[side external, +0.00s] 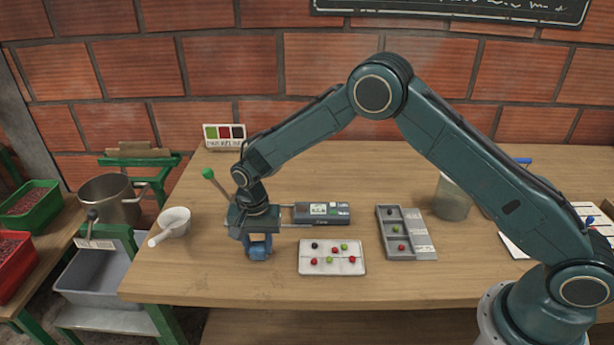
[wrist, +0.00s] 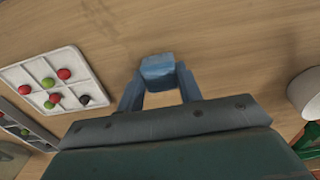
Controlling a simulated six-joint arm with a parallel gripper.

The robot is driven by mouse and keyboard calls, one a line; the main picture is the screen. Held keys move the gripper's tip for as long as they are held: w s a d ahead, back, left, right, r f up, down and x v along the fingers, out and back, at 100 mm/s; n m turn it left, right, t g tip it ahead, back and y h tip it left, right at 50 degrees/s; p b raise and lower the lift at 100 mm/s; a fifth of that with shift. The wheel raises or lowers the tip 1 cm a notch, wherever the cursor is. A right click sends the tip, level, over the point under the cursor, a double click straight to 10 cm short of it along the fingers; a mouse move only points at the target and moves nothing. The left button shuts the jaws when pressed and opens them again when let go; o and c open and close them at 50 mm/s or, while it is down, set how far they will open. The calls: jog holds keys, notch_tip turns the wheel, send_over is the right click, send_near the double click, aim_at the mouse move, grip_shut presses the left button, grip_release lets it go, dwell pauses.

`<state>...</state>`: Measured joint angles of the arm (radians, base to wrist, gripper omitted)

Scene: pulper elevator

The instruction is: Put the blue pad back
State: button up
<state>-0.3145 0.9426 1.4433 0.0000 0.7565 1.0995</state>
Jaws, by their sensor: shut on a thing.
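My gripper (side external: 257,248) points down over the left part of the wooden table, just left of the white sorting tray. It is shut on a small blue block, the blue pad (side external: 260,243), held between the fingertips. In the wrist view the pad (wrist: 157,70) shows between the two blue-grey fingers of my gripper (wrist: 158,85). The pad is close to the tabletop; I cannot tell whether it touches. No empty place for the pad is clearly visible.
The white tray (side external: 332,271) holds red, green and black berries. Behind my gripper is a grey device (side external: 322,213); a green-knobbed lever (side external: 208,173) rises beside the gripper. A grey compartment tray (side external: 418,253) stands right, a white cup (side external: 175,218) left. The front table is clear.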

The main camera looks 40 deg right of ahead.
aim_at(258, 246)
jog(key=shift+f, duration=0.2)
jog(key=o, duration=0.9)
jog(key=shift+r, duration=6.15)
